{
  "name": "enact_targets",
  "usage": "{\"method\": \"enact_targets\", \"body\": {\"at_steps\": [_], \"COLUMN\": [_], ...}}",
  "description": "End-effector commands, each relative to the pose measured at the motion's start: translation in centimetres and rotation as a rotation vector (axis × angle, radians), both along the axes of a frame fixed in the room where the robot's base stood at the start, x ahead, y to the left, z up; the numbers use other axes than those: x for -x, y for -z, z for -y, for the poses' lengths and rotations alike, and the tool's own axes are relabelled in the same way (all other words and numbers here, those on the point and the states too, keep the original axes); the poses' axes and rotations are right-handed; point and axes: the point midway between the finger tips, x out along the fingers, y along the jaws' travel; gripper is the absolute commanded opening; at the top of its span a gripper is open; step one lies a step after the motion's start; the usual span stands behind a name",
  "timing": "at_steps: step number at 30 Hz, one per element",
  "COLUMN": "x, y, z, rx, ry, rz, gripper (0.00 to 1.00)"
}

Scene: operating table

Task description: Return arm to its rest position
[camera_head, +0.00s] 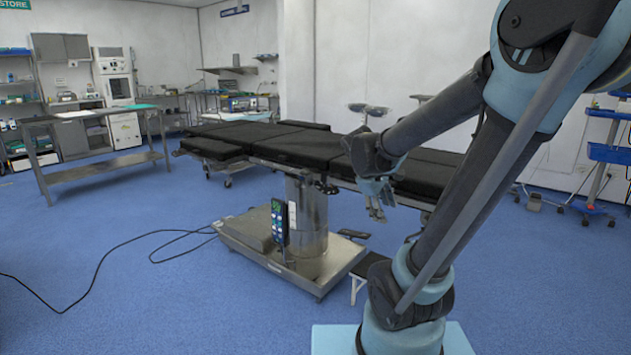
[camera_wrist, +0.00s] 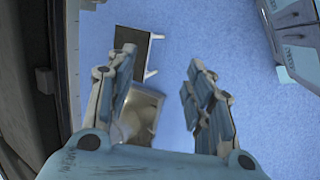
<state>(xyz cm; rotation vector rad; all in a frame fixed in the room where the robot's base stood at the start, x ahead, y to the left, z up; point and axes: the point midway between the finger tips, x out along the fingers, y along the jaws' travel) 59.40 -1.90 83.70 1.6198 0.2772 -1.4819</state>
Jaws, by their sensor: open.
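My gripper (camera_head: 377,200) hangs from my arm in front of the black-padded operating table (camera_head: 300,146) in the head view. It points downward, and no object shows in it. In the wrist view my gripper (camera_wrist: 160,92) has its two fingers well apart, with blue floor and part of the metal table base (camera_wrist: 140,115) showing between them. My arm fills the right side of the head view, raised and bent at the elbow. It hides the right part of the operating table.
A hand control (camera_head: 279,222) hangs on the operating table's side above its steel base (camera_head: 250,232). A small step stool (camera_head: 368,272) stands right of the base. A black cable (camera_head: 95,275) lies on the floor. A steel side table (camera_head: 95,165) stands left. The front-left floor is otherwise open.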

Motion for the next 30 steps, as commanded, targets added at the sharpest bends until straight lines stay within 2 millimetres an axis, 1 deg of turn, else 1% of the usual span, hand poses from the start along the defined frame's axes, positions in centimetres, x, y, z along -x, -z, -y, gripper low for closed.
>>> {"method": "enact_targets", "body": {"at_steps": [1, 9, 15, 18, 21, 24, 30], "x": [1.4, 7.8, 11.9, 13.6, 14.9, 15.7, 16.2], "y": [0.4, 2.6, 4.6, 5.6, 6.4, 6.9, 7.3], "z": [0.4, 0.5, -0.2, -0.7, -1.3, -1.6, -1.9], "rx": [-0.037, -0.237, -0.382, -0.448, -0.501, -0.539, -0.567], "ry": [0.045, 0.298, 0.492, 0.583, 0.659, 0.713, 0.753], "rz": [0.007, 0.047, 0.071, 0.081, 0.088, 0.092, 0.094], "gripper": [0.48, 0.48, 0.48, 0.48, 0.48, 0.48, 0.48]}}
